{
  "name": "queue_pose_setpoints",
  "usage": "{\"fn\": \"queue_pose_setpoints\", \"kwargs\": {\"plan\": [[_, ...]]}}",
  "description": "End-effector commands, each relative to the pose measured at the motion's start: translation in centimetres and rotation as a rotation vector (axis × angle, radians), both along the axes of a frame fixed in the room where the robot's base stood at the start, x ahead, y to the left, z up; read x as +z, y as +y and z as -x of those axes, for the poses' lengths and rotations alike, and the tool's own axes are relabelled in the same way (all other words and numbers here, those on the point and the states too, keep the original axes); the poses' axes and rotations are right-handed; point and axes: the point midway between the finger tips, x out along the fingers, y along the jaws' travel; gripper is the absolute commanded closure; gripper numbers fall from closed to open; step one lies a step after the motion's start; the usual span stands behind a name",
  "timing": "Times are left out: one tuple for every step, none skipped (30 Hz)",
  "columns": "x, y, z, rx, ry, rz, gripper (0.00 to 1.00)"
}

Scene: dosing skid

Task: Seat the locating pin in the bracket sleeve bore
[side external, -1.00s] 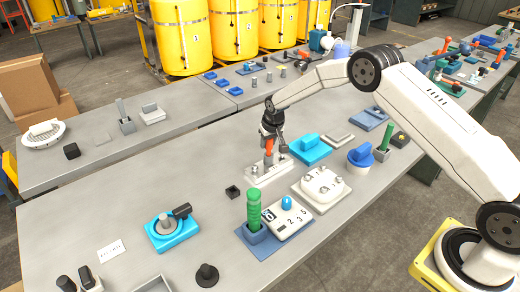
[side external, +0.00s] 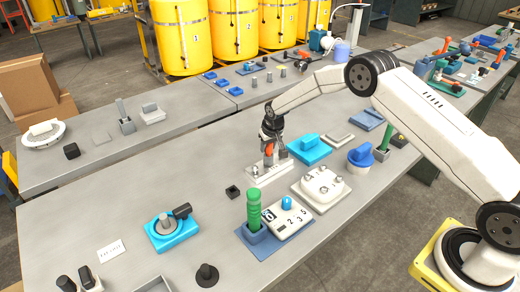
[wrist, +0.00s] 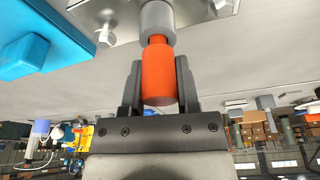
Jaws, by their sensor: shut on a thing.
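The locating pin is orange, with a thick body and a narrower neck. In the wrist view my gripper (wrist: 157,64) is shut on the thick body of the pin (wrist: 159,84), one finger on each side. The neck meets the end of the grey bracket sleeve (wrist: 157,15), and pin and sleeve look in line. How deep the pin is in the bore is hidden. In the side view my gripper (side external: 270,151) points down over the white bracket plate (side external: 262,177), with a little orange (side external: 268,150) showing between the fingers.
A bright blue block (side external: 309,150) stands close to the right of the bracket. A white plate with knobs (side external: 322,187) and a green-handled piece in a blue holder (side external: 254,211) lie nearer.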

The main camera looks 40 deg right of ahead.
Motion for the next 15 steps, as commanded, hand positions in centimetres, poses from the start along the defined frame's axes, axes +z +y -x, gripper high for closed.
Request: {"fn": "queue_pose_setpoints", "kwargs": {"plan": [[-0.09, 0.00, -0.01, 0.000, 0.000, 0.000, 1.00], [-0.14, 0.00, -0.02, 0.000, -0.001, 0.000, 1.00], [-0.20, 0.00, -0.02, 0.000, -0.001, 0.000, 1.00], [-0.25, -0.01, -0.03, 0.000, -0.001, 0.000, 1.00], [-0.29, -0.01, -0.03, 0.000, -0.001, 0.000, 1.00], [-0.36, 0.00, -0.03, 0.000, -0.001, 0.000, 1.00], [-0.41, -0.01, -0.03, 0.000, -0.001, 0.000, 1.00], [-0.46, -0.01, -0.03, 0.000, -0.001, 0.000, 1.00], [-0.53, -0.01, -0.03, 0.000, -0.001, 0.000, 1.00], [-0.58, -0.01, -0.04, 0.000, -0.001, 0.000, 1.00], [-0.63, -0.01, -0.03, 0.000, -0.001, 0.000, 1.00], [-0.71, 0.00, -0.02, 0.000, -0.001, 0.000, 1.00], [-0.77, 0.00, -0.02, 0.000, 0.000, 0.000, 1.00], [-0.82, 0.00, -0.02, 0.000, 0.000, 0.000, 1.00], [-0.90, 0.00, -0.01, 0.000, 0.000, 0.000, 1.00]]}}
